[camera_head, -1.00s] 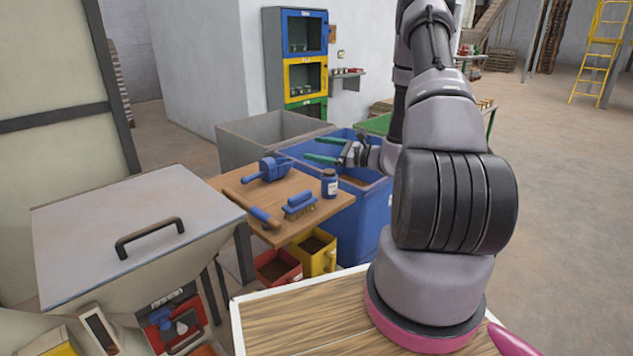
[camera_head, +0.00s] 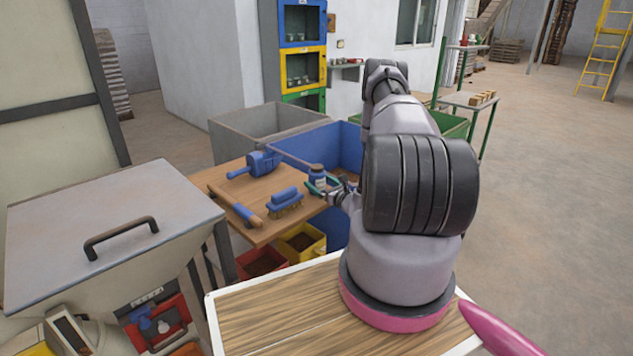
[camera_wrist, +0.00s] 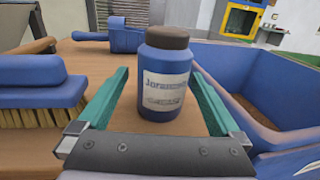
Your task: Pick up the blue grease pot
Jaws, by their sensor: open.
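The blue grease pot (camera_head: 317,178) stands upright near the right edge of a small wooden table (camera_head: 225,183). It has a dark brown lid and a white label, clear in the wrist view (camera_wrist: 166,75). My gripper (camera_head: 322,188) is at the pot, low over the table's right edge. In the wrist view my gripper (camera_wrist: 168,95) is open, with one green finger on each side of the pot. Gaps show between the fingers and the pot. The pot's base is partly close to the gripper's palm edge in that view.
A blue brush (camera_head: 285,200), a blue scoop (camera_head: 256,164) and a blue-headed tool with a wooden end (camera_head: 247,215) lie on the table. A deep blue bin (camera_head: 340,142) is right behind it. Red (camera_head: 262,262) and yellow (camera_head: 301,243) bins sit below.

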